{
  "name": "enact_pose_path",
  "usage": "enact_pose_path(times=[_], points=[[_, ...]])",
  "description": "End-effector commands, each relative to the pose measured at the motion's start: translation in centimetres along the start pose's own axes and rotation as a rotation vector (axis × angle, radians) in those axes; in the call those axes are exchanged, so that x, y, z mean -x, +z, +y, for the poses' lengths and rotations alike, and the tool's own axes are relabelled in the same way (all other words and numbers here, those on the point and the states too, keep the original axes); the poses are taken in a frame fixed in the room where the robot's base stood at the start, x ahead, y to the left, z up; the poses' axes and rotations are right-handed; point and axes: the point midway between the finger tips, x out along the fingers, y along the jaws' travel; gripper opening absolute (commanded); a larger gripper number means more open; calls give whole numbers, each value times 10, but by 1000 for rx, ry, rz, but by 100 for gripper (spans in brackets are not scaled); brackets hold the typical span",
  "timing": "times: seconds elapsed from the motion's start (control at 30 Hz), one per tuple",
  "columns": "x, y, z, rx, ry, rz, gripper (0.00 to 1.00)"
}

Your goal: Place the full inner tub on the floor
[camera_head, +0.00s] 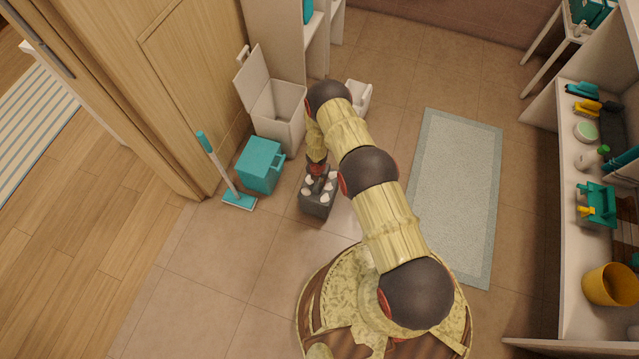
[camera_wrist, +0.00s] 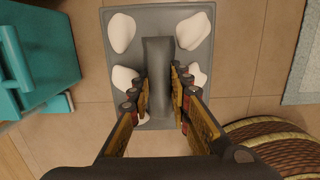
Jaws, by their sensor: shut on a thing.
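The full inner tub (camera_head: 315,208) is a dark grey box with several white crumpled pieces in it. It is upright, at or just above the tiled floor; I cannot tell whether it touches. In the wrist view the tub (camera_wrist: 198,53) fills the top middle, with its grey handle bar across the centre. My gripper (camera_head: 320,186) is above the tub, shut on the handle, with one finger on each side of the bar (camera_wrist: 159,95). The white bin with its lid raised (camera_head: 277,106) stands behind the tub, against the cabinet.
A teal bucket (camera_head: 260,166) stands left of the tub, and a teal-headed floor brush (camera_head: 238,200) leans by the wooden door. A grey-green mat (camera_head: 455,190) lies to the right. A shelf unit (camera_head: 575,275) with supplies lines the right side. Floor at the lower left is clear.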

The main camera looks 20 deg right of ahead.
Motion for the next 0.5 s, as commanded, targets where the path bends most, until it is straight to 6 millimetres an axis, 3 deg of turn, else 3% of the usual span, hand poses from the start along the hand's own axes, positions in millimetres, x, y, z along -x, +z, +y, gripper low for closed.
enact_pose_path(times=[0.03,0.1,0.5], points=[[-13,-3,-1,1,-1,2,0],[-19,-4,-1,1,-2,2,0],[-22,-4,0,1,-1,1,0]])
